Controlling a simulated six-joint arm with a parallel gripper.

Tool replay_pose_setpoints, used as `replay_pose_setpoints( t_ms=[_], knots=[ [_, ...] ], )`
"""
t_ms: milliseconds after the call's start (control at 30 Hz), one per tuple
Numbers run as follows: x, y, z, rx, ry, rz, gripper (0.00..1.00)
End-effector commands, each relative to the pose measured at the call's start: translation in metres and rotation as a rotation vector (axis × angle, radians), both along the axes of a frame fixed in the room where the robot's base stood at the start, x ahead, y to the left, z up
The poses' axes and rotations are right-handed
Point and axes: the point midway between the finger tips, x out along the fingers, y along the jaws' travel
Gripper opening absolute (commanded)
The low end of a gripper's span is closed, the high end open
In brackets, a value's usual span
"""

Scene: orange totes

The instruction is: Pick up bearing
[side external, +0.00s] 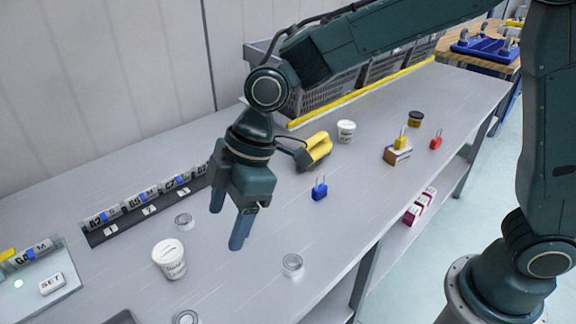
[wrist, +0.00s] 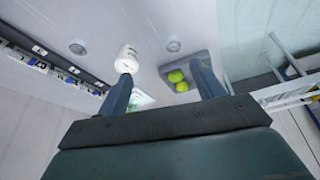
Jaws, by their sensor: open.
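Three grey metal rings that look like bearings lie flat on the grey bench. One bearing (side external: 184,220) is beside the labelled rack, one (side external: 292,264) is near the front edge, and one (side external: 187,317) is at the bottom of the side view. The wrist view shows one bearing (wrist: 78,47) left of the white tub and another (wrist: 173,44) to its right. My gripper (side external: 229,222) is open and empty, pointing down above the bench between the rack-side and front-edge bearings. Its two fingers (wrist: 164,78) frame the lower wrist view. No bearing is between them.
A white tub (side external: 170,262) stands near the gripper. A rack of labelled holders (side external: 150,204) runs along the back. A blue padlock (side external: 319,190), a yellow tool (side external: 318,149) and another tub (side external: 346,131) are to the right. A tray (wrist: 207,57) holds green balls (wrist: 176,76).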

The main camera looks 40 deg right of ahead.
Motion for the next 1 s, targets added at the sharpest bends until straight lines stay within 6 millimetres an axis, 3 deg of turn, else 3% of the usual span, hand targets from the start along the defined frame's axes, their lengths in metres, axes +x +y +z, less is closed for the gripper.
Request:
replay_pose_setpoints(
  t_ms=[100,300,667,1000],
  knots=[
    [0.001,0.027,-0.02,0.004,0.01,0.089,0.67],
    [-0.001,0.05,-0.038,0.012,0.015,0.171,0.67],
    [-0.001,0.055,-0.044,0.013,0.016,0.184,0.67],
    [-0.001,0.071,-0.083,0.012,0.018,0.184,0.67]
  ],
)
